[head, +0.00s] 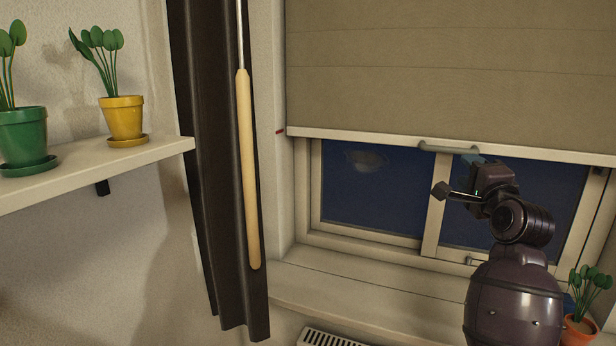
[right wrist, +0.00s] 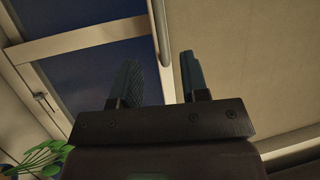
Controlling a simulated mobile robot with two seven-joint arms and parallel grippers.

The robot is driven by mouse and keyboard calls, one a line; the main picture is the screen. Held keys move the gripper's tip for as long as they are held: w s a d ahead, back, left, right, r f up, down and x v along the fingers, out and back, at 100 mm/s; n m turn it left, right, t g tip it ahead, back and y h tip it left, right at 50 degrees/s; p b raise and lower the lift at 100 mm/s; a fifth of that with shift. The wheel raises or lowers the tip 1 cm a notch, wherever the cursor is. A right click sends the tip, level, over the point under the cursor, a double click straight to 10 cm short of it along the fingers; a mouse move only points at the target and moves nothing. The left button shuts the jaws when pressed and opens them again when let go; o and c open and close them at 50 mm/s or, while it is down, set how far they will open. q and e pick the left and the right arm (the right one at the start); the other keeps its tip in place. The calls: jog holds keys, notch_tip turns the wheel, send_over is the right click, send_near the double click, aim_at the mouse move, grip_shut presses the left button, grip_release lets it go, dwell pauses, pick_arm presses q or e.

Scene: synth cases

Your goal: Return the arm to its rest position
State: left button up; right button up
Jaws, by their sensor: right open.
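My right arm rises at the right of the head view. Its dark gripper (head: 457,172) is just below the right end of the blind's handle in the picture. In the right wrist view the two fingers (right wrist: 160,78) stand apart with nothing clamped between them. The grey handle (head: 448,149) sits on the lower bar of the blind. In the right wrist view the handle (right wrist: 160,32) appears in the gap between the fingers; I cannot tell how far beyond them it lies. My left gripper is not in view.
The beige blind (head: 440,75) covers the upper window (head: 375,190). A potted plant (head: 579,328) stands close to my right arm on the sill side. A dark curtain (head: 212,180) with a wooden rod (head: 246,170) hangs left. A shelf (head: 90,168) holds green and yellow pots.

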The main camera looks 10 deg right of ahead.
jog(key=s+a+f+n+g+y, duration=0.1)
jog(key=s+a+f+n, duration=0.15)
jog(key=f+n, duration=0.45)
jog(key=s+a+f+n, duration=0.1)
jog(key=a+f+n, duration=0.35)
jog(key=f, duration=0.45)
jog(key=s+a+f+n+g+y, duration=0.1)
jog(key=s+a+f+n, duration=0.15)
jog(key=f+n, duration=0.55)
jog(key=s+a+f+g, duration=0.2)
jog(key=s+f+g, duration=0.1)
jog(key=s+f, duration=0.8)
jog(key=s+a+f+g+y, duration=0.1)
jog(key=s+a+f+g, duration=0.1)
jog(key=s+f, duration=0.9)
notch_tip(320, 180, down, 3)
jog(key=shift+s+a+r+g, duration=0.1)
jog(key=shift+s+a+g, duration=0.3)
jog(key=shift+g, duration=0.1)
